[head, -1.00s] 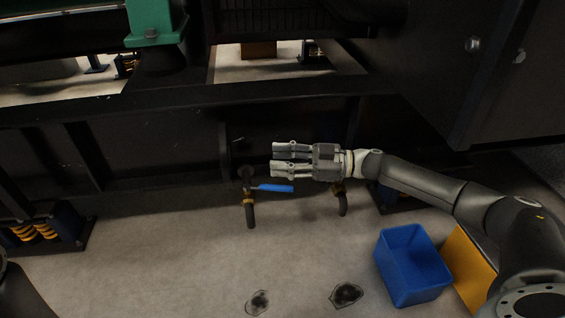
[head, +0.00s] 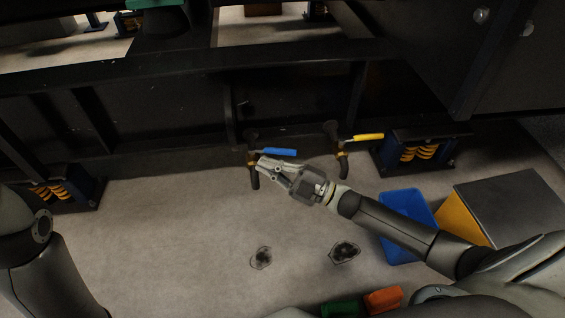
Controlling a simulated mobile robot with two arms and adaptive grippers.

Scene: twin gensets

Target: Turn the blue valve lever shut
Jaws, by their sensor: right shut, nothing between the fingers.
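The blue valve lever (head: 278,151) points right from its valve, roughly level, below the dark frame. Its brass valve body and down-turned pipe (head: 254,177) show just left of my right gripper. My right gripper (head: 262,165) is shut and empty. Its fingertips are just below the blue lever and close to the valve body; I cannot tell whether they touch. My left arm is at the left edge, and its gripper is out of view.
A second valve with a yellow lever (head: 368,137) stands to the right. A blue bin (head: 401,205) and a yellow-sided box with a dark top (head: 510,205) are at right. Spring mounts (head: 419,152) sit under the dark frame. Two dark stains (head: 345,251) mark the floor.

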